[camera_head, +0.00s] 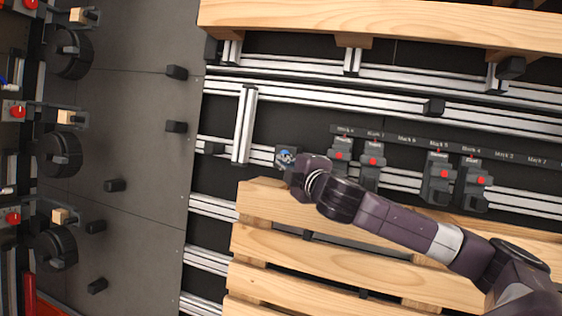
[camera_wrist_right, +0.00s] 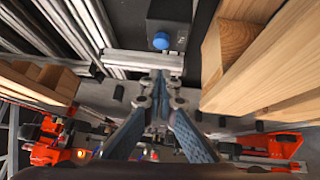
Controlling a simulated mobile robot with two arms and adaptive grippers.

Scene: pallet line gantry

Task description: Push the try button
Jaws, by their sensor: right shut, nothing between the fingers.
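The try button is probably the blue button (camera_head: 285,156) on a small dark box, just beyond the end of my right arm in the head view. In the right wrist view the blue button (camera_wrist_right: 161,41) sits at the top middle, on the end of its dark box (camera_wrist_right: 170,14). My right gripper (camera_wrist_right: 160,84) is shut and empty, its fingertips together below the button in that picture. A gap shows between them there; the depth between them is unclear. In the head view my right wrist hides most of the gripper. My left gripper is not in view.
Wooden pallet slats (camera_head: 330,253) lie below and beside my right arm. Several grey units with red buttons (camera_head: 372,161) stand right of the blue button under a label strip. Aluminium rails (camera_head: 244,125) run across the dark bed. A grey floor (camera_head: 140,120) with black blocks lies left.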

